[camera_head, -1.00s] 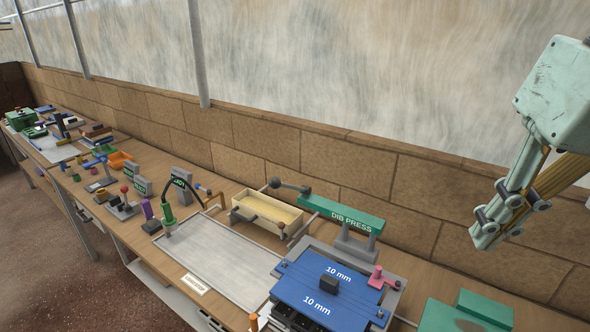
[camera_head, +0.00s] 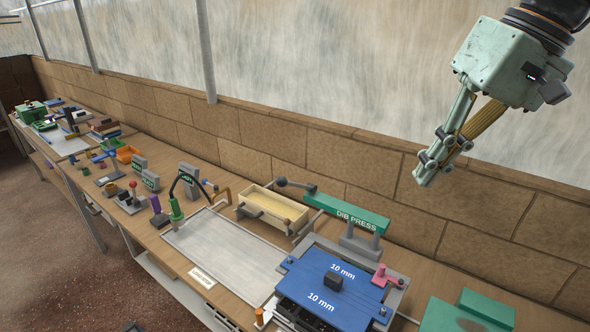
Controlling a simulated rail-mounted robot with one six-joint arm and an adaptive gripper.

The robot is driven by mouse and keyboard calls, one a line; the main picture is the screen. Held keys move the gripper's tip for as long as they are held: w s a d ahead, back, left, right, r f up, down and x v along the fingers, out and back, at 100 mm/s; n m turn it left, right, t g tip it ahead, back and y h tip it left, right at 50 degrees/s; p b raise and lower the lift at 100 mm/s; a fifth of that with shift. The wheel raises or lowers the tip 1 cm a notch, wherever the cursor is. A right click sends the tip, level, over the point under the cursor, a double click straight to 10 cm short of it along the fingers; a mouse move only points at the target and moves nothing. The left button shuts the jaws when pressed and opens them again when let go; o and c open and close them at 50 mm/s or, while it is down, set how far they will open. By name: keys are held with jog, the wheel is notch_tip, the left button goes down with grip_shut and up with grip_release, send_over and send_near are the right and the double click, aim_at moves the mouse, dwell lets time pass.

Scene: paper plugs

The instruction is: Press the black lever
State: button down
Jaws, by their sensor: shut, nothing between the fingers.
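The green bar of the dib press (camera_head: 348,212) stands on a grey post on the bench. A dark lever (camera_head: 298,185) with a round black knob sticks out from the bar's left end, above the back of a pale wooden tray. My gripper (camera_head: 424,178) is shut and empty at the upper right, in front of the wall. In the picture it appears above and to the right of the press, apart from the lever. Its fingers point down and left.
A blue plate (camera_head: 310,291) marked "10 mm" with a black block (camera_head: 332,281) lies in front of the press. The pale wooden tray (camera_head: 263,215), a flat grey tray (camera_head: 215,252) and a green hose stand (camera_head: 176,210) are to the left. Green blocks (camera_head: 487,305) lie at the lower right.

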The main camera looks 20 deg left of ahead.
jog(key=w+a+f+n+g+y+p, duration=0.2)
jog(key=w+a+f+n, duration=0.1)
jog(key=w+a, duration=0.8)
jog(key=w+a+f+n+g+y+p, duration=0.2)
jog(key=w+a+f+n, duration=0.1)
jog(key=w+a, duration=0.8)
jog(key=shift+a+f+n+p, duration=0.15)
jog(key=shift+a+n+p, duration=0.25)
jog(key=shift+a, duration=1)
send_over(298, 185)
notch_tip(298, 185, down, 7)
jog(key=shift+a+r, duration=0.1)
jog(key=shift+r, duration=0.05)
jog(key=shift+s+f+p, duration=0.15)
jog(key=shift+s+f, duration=0.45)
jog(key=shift+f, duration=0.25)
jog(key=shift+s+f+p, duration=0.15)
jog(key=shift+s+f, duration=0.4)
jog(key=shift+f, duration=0.25)
